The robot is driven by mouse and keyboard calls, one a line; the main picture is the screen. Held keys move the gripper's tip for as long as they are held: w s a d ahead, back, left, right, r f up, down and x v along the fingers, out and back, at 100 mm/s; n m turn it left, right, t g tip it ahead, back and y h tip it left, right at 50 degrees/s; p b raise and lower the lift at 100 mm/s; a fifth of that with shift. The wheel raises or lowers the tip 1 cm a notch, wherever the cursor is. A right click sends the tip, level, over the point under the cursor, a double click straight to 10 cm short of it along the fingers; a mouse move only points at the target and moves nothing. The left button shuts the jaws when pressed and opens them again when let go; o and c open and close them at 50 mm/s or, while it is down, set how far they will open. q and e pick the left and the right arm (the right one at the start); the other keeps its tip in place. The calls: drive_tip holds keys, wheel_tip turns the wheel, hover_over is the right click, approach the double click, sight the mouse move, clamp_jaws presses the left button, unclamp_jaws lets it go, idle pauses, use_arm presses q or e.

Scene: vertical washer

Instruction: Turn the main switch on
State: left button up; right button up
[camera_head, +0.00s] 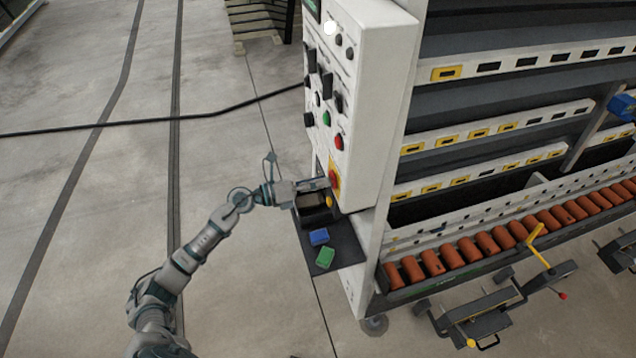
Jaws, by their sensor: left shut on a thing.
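The main switch (335,180) is a red knob on a yellow plate, low on the white control panel (372,85) of the washer. My left arm comes up from the bottom left. My left gripper (324,184) is at the main switch, shut on it as far as the picture shows. The fingers hide part of the switch, and its turned position is too small to tell. My right gripper is not in view.
A dark shelf (345,247) juts out below the panel, with a blue block (319,237), a green block (325,257) and a dark box (313,212) on it. Orange rollers (470,253) line the washer's lower right. Open floor lies to the left, crossed by a black cable (215,113).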

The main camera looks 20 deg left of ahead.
use_arm(q)
drive_tip(key=shift+s+d+f, duration=0.1)
drive_tip(key=shift+f, duration=0.3)
drive_tip(key=o, duration=1.1)
drive_tip(key=shift+o, duration=0.3)
drive_tip(key=shift+w+r, duration=0.1)
drive_tip(key=shift+w, duration=0.1)
drive_tip(key=shift+r, duration=0.1)
drive_tip(key=v, duration=1.2)
